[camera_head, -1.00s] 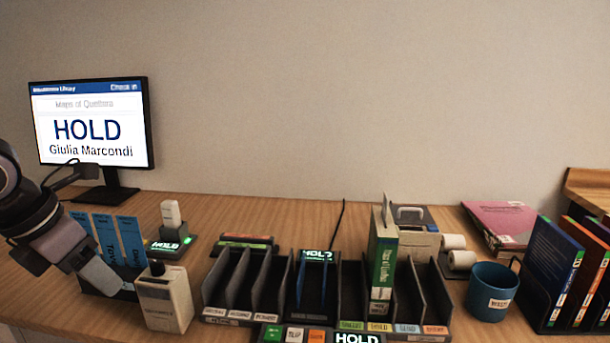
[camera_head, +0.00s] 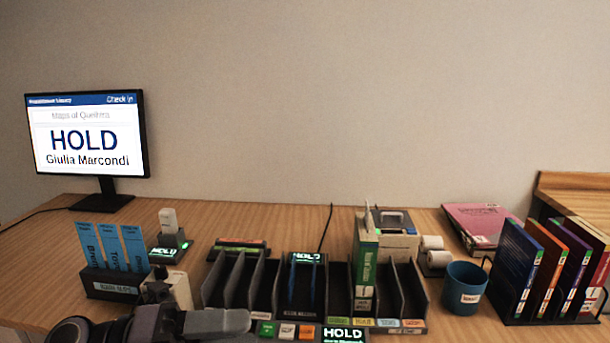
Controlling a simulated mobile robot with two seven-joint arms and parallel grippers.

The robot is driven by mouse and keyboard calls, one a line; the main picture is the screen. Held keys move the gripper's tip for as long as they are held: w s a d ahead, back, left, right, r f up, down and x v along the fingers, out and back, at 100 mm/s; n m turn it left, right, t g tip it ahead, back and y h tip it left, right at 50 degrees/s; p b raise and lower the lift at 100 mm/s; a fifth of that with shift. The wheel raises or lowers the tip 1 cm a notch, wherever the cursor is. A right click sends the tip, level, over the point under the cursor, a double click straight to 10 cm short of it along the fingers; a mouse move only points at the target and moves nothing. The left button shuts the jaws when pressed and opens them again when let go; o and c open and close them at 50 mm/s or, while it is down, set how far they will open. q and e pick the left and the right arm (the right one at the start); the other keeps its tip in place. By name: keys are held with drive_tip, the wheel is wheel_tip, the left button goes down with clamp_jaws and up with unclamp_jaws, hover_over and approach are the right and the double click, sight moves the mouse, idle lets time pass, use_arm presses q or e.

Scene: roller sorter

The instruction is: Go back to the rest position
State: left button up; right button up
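My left gripper (camera_head: 235,321) is low at the bottom edge, in front of the desk items, pointing right. Its fingers show as one grey block from the side, so I cannot tell whether they are open or shut. No book shows in it. My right gripper is not in view. A green book (camera_head: 364,266) stands upright in a slot of the dark sorter (camera_head: 212,296), right of its middle. The monitor (camera_head: 87,134) reads "HOLD" and "Giulia Marcondi".
Blue slips stand in a holder (camera_head: 109,289) at left, beside a beige device (camera_head: 172,290) partly hidden by my arm. A blue cup (camera_head: 463,288) and a rack of books (camera_head: 515,305) stand at right. A pink folder (camera_head: 482,225) lies at the back right.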

use_arm(q)
drive_tip(key=w+a+f+n+t+y+p, duration=0.2)
drive_tip(key=a+f+n+t+y, duration=0.15)
drive_tip(key=n+t, duration=0.65)
drive_tip(key=w+a+f+n+t+y+p, duration=0.1)
drive_tip(key=a+f+n+t+y, duration=0.3)
drive_tip(key=n, duration=0.9)
drive_tip(key=s+a+f+n+g+y+p, duration=0.1)
drive_tip(key=s+f+n+y, duration=0.3)
drive_tip(key=f, duration=0.6)
drive_tip(key=s+a+f+n+g+y+p, duration=0.1)
drive_tip(key=s+f+n+g+y, duration=0.3)
drive_tip(key=s+f+n, duration=0.4)
wheel_tip(320, 180, down, 2)
drive_tip(key=shift+s+a+f+g+y, duration=0.1)
drive_tip(key=shift+s+a+g+y, duration=0.25)
drive_tip(key=shift+s+a, duration=0.55)
drive_tip(key=shift+s+d, duration=0.15)
